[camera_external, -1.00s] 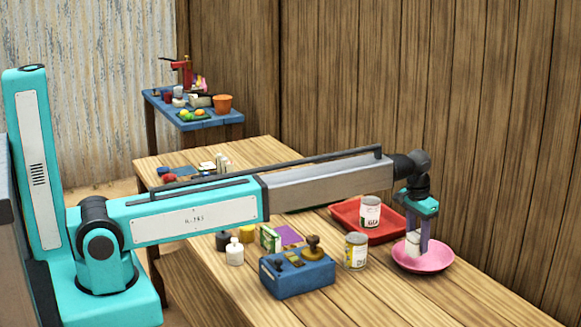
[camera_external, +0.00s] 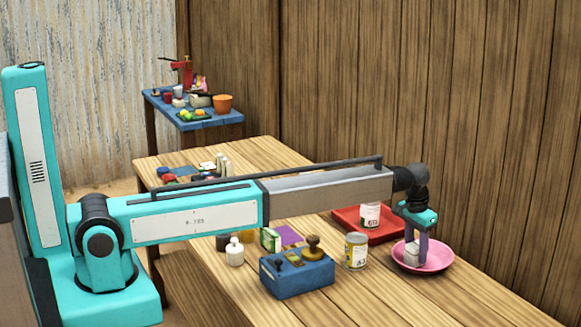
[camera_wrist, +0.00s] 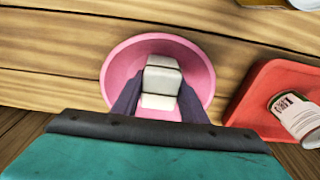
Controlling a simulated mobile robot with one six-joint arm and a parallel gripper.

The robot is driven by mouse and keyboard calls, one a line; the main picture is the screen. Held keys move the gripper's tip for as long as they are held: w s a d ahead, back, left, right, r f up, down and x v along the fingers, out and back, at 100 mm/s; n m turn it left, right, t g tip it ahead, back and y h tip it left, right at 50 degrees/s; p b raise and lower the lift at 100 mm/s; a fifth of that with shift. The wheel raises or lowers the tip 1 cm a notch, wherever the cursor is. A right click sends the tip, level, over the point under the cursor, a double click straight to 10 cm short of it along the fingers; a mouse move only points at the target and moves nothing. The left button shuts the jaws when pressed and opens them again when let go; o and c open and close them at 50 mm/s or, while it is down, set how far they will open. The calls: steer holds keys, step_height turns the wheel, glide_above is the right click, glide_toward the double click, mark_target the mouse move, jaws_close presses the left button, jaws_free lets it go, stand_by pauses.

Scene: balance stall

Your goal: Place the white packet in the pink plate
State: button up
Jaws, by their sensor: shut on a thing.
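The pink plate (camera_external: 436,259) lies on the wooden table at the right in the outside view, and it shows in the wrist view (camera_wrist: 200,62). My gripper (camera_external: 416,252) points down over the plate. In the wrist view my gripper (camera_wrist: 160,92) has a finger on each side of the white packet (camera_wrist: 162,78) and is shut on it. The packet (camera_external: 411,254) is low inside the plate's outline. Whether it touches the plate's bottom I cannot tell.
A red tray (camera_external: 350,219) with a can (camera_external: 370,215) stands just behind the plate. The table in front of the plate is clear.

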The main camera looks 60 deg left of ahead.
mark_target(414, 246)
steer(key=o, duration=1.3)
steer(key=shift+r, duration=0.1)
steer(key=shift+r, duration=0.4)
step_height(414, 246, up, 12)
steer(key=s+b, duration=0.1)
steer(key=b, duration=0.1)
steer(key=shift+s+f, duration=0.15)
steer(key=shift+s, duration=0.1)
steer(key=shift+f, duration=0.2)
steer(key=shift+w+f+p, duration=0.25)
steer(key=shift+f+p, duration=0.1)
steer(key=shift+f, duration=1.4)
steer(key=shift+w+f+p, duration=0.2)
steer(key=shift+f+p, duration=0.15)
steer(key=shift+f, duration=1.45)
steer(key=shift+w+f+p, duration=0.25)
steer(key=shift+f+p, duration=0.1)
steer(key=shift+f, duration=1.4)
